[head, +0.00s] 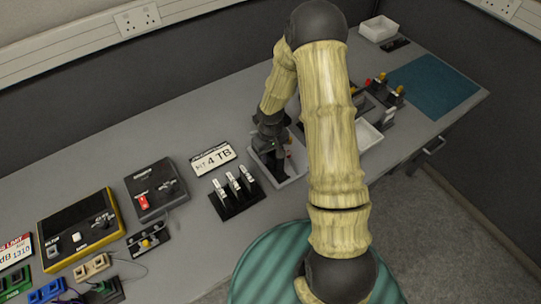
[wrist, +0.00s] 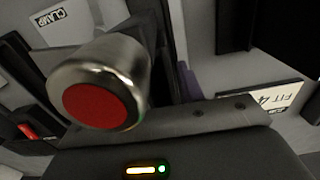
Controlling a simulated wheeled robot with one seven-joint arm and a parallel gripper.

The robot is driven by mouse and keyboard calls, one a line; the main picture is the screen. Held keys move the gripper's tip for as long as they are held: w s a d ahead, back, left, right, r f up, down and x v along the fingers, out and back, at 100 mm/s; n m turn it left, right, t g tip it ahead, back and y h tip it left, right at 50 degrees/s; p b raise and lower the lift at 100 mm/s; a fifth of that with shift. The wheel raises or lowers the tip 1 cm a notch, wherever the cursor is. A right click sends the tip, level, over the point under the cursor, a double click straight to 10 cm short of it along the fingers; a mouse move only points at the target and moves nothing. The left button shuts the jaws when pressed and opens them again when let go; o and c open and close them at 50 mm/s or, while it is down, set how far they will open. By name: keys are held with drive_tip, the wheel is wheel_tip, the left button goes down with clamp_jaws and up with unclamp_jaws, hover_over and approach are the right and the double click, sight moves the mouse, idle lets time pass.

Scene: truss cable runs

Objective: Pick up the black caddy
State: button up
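My gripper (head: 274,142) points down over a light grey tray (head: 291,173) near the middle of the bench in the head view. Its fingertips are dark and small there, so their opening is unclear. A black rack (head: 240,206) holding several upright pieces with pale tops stands on the bench to the left of the gripper. I cannot tell for sure which thing is the black caddy. In the wrist view a silver cylinder with a red end (wrist: 95,105) looms close and hides part of the scene, with dark upright parts behind it.
A "FIT 4 TB" sign (head: 213,158) lies behind the rack; it also shows in the wrist view (wrist: 275,99). To the left are a dark grey box (head: 150,202) and a yellow-edged box (head: 79,226). A teal mat (head: 434,86) lies clear at the right end.

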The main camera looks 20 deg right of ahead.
drive_tip(key=c, duration=0.7)
drive_tip(key=shift+r, duration=0.1)
wheel_tip(320, 180, up, 10)
drive_tip(key=shift+f, duration=0.1)
idle(0.6)
